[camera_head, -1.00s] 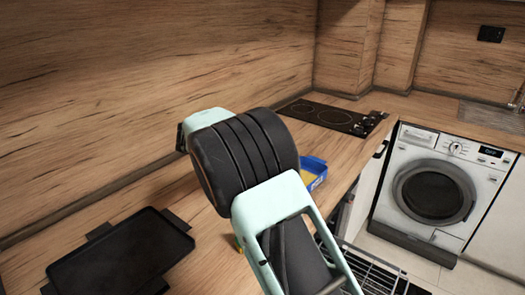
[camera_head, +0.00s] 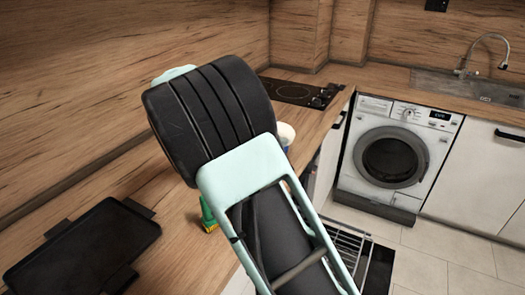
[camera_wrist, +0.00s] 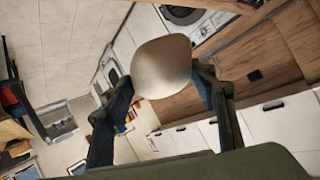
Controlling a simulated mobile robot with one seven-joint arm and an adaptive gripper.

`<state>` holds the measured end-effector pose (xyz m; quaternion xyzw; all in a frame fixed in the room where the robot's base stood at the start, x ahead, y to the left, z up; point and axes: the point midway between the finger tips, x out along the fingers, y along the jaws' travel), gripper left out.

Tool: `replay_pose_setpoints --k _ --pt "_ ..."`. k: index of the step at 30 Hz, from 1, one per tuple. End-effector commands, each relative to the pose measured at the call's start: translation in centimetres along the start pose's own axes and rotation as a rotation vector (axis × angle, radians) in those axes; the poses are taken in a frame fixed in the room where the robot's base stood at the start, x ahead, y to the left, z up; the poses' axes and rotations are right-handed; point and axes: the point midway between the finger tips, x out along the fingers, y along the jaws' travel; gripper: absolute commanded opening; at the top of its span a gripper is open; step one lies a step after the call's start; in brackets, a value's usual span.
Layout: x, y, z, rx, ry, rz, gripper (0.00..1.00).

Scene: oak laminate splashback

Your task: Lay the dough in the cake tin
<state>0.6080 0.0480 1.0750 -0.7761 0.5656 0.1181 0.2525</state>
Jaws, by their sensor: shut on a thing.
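A pale, smooth, rounded lump, the dough (camera_wrist: 162,66), sits between the two dark fingers of my gripper (camera_wrist: 165,84) in the wrist view. The fingers are shut on it and it is held in the air. In the head view my arm hides the gripper; a small pale rounded patch showing beside the arm (camera_head: 286,133) is probably the dough. A black, shallow rectangular pan with side handles (camera_head: 85,248) lies on the wooden worktop at the lower left, apart from my arm. It is the only tin-like thing I see, perhaps the cake tin.
A small green and yellow item (camera_head: 208,214) stands on the worktop (camera_head: 180,238) by my arm. A bit of a blue item shows behind the arm. The hob (camera_head: 300,92) is farther back, the washing machine (camera_head: 393,155) to the right. An open rack (camera_head: 347,243) sits below the worktop edge.

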Motion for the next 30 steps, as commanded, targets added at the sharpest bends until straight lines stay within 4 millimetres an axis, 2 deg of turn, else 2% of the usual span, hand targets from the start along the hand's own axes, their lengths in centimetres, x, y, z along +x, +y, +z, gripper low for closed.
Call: replay_pose_setpoints --k 15,24,30 --pt "4.2 -7.3 4.5 0.0 0.001 0.003 0.12" --pt "7.0 -9.4 8.5 -0.001 0.001 0.0 0.12" --pt "7.7 -10.0 9.5 0.0 0.002 0.0 0.12"
